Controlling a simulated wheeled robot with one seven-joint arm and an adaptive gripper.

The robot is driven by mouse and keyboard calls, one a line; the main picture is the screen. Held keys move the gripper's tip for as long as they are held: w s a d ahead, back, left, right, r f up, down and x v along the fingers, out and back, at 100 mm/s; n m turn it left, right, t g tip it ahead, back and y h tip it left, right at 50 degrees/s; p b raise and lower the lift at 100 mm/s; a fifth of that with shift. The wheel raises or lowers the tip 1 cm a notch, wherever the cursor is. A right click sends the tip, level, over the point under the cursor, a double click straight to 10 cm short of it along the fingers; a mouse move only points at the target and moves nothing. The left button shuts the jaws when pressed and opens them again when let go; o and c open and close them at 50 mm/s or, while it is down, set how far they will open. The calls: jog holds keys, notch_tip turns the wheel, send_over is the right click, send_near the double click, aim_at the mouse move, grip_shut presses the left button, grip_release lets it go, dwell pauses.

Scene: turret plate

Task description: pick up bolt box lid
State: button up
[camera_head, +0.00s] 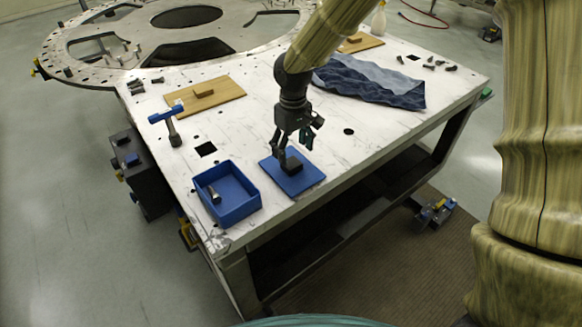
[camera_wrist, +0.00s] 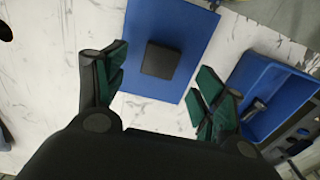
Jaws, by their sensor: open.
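The bolt box lid (camera_head: 300,180) is a flat blue plate with a dark block-shaped handle (camera_head: 291,165) in its middle. It lies flat on the white table, right of the open blue bolt box (camera_head: 229,212). My gripper (camera_head: 292,149) is open just above the handle. In the wrist view the lid (camera_wrist: 201,30) shows ahead, and its black handle (camera_wrist: 160,60) appears between and beyond my two spread fingers (camera_wrist: 160,88). The box also shows at the right of the wrist view (camera_wrist: 270,82). I cannot tell whether a finger touches the handle.
A bolt (camera_head: 214,194) lies in the box. A dark blue cloth (camera_head: 375,82) covers the table's back right. The table is clear right of the lid.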

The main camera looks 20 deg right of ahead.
aim_at(292, 163)
jog(key=shift+s+f+p, duration=0.15)
jog(key=shift+f+p, duration=0.15)
jog(key=shift+f, duration=0.1)
jog(key=shift+w+a+f+p, duration=0.15)
jog(key=shift+f+p, duration=0.25)
jog(key=shift+f, duration=0.4)
jog(key=shift+w+d+f+p, duration=0.15)
jog(key=shift+f+p, duration=0.25)
jog(key=shift+f, duration=0.35)
jog(key=shift+a+f, duration=0.15)
jog(key=shift+f, duration=0.6)
jog(key=shift+c, duration=0.2)
jog(key=c, duration=1.1)
